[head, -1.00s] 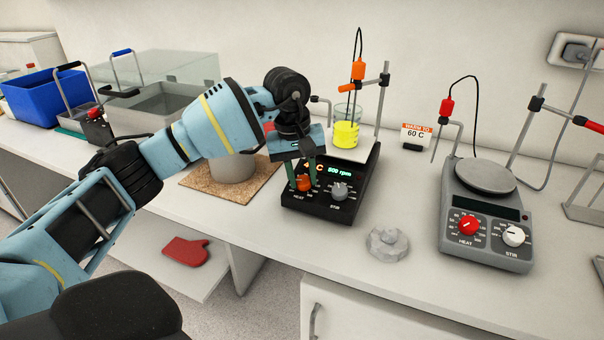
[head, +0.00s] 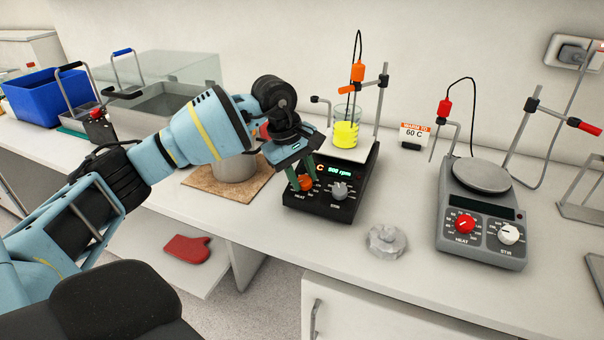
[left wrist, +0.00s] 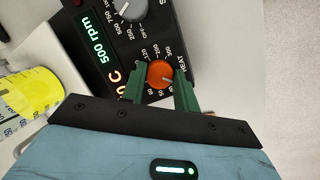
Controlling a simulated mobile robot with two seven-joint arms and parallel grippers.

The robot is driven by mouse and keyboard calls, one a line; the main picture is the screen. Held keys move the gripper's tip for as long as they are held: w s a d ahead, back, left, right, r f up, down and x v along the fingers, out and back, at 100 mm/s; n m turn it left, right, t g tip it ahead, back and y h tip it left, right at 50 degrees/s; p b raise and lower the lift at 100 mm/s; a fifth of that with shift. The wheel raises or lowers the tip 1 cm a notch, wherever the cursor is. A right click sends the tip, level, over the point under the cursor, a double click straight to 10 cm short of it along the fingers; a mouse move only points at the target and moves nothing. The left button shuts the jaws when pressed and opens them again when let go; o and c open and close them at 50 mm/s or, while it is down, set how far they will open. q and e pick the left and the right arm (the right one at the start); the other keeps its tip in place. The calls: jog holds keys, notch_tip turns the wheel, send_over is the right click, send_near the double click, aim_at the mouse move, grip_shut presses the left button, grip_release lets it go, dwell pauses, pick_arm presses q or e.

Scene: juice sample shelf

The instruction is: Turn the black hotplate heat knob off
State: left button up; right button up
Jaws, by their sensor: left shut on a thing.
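The black hotplate (head: 350,203) stands on the bench with a display that reads 500 rpm in the left wrist view. Its orange heat knob (left wrist: 161,74) is at the left of its front panel in the head view, beside a grey stir knob (head: 339,190). My left gripper (head: 301,183) is shut on the heat knob, with green fingers (left wrist: 160,88) on either side of it. The knob's white pointer shows in the left wrist view. A beaker of yellow liquid (head: 346,133) stands on the hotplate. My right gripper is not in view.
A grey hotplate (head: 482,215) with red and white knobs stands to the right. A clear, faceted object (head: 387,241) lies on the bench between them. A grey pot (head: 236,167) on a cork mat (head: 206,181) is behind my left arm. A "60 C" sign (head: 414,134) stands behind.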

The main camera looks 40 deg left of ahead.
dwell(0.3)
pick_arm(q)
jog(key=o, duration=1)
jog(key=shift+c, duration=0.2)
jog(key=v, duration=0.7)
jog(key=shift+r, duration=0.4)
jog(key=shift+s+a+f, duration=0.1)
jog(key=shift+s, duration=0.05)
